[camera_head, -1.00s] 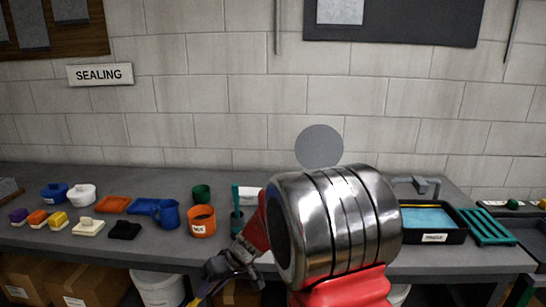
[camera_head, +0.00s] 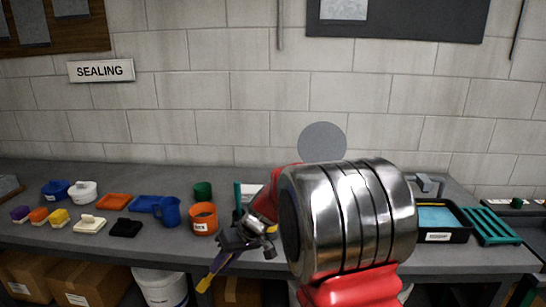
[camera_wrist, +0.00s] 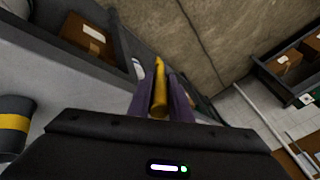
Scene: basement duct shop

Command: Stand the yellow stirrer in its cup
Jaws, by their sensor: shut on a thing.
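My gripper (camera_head: 214,273) is low in front of the bench, its purple fingers pointing down and left. It is shut on the yellow stirrer (camera_head: 204,284), whose end shows past the fingertips, tilted. The wrist view shows the stirrer (camera_wrist: 159,92) between both fingers. A teal stick (camera_head: 237,194) stands upright on the bench behind my wrist; whatever holds it is mostly hidden by my arm. I cannot tell which cup is the yellow stirrer's own. An orange labelled cup (camera_head: 203,226) and a green cup (camera_head: 203,189) stand to the left of it.
A blue jug (camera_head: 168,212), black block (camera_head: 125,228), cream block (camera_head: 90,224) and small coloured pieces line the bench's left. A black tray with blue contents (camera_head: 437,219) and a green rack (camera_head: 490,227) are at right. A white bucket (camera_head: 160,288) and boxes (camera_head: 82,285) stand below.

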